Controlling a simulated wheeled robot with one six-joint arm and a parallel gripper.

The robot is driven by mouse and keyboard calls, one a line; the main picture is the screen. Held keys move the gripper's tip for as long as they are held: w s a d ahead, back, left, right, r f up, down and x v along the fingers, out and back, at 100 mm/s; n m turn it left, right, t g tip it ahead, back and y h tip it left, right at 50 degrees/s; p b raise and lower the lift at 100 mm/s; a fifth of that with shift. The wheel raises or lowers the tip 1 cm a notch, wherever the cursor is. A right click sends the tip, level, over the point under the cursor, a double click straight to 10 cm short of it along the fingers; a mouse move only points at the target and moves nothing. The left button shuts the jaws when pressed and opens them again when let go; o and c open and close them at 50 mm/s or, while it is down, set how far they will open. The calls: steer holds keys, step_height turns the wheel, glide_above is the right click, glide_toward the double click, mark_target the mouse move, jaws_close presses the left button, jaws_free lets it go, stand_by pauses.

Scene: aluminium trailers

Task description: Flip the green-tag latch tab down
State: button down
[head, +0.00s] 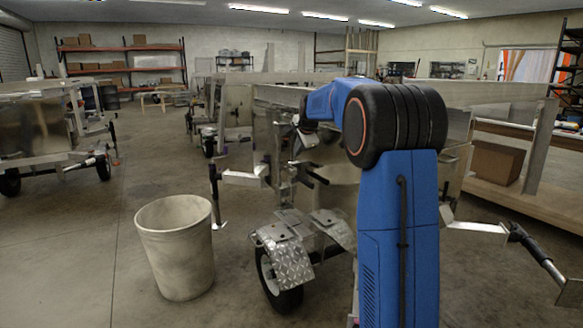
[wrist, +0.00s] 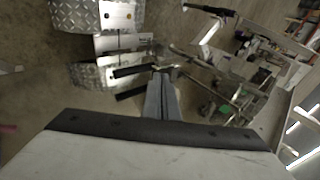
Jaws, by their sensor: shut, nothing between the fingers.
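A small green tag (wrist: 224,109) shows in the wrist view, right of my gripper, against the metal frame of a trailer. The latch tab beside it is too small and dark to make out, so I cannot tell whether it is up or down. My gripper (wrist: 161,76) is shut and empty, its grey fingers pointing away from the camera toward the trailer parts. The tag appears to the right of the fingers and apart from them. In the head view my arm hides part of the trailer, and I cannot pick out the tag there.
Two dark handle-like bars (wrist: 130,71) lie left of my fingers in the wrist view. The trailer's checker-plate fender (head: 287,262) and wheel (head: 277,284) stand in front of me. A pale bin (head: 176,247) stands to the left. Open floor (head: 70,240) lies further left.

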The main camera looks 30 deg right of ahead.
mark_target(290, 170)
steer(key=x, duration=1.4)
steer(key=shift+f, duration=0.1)
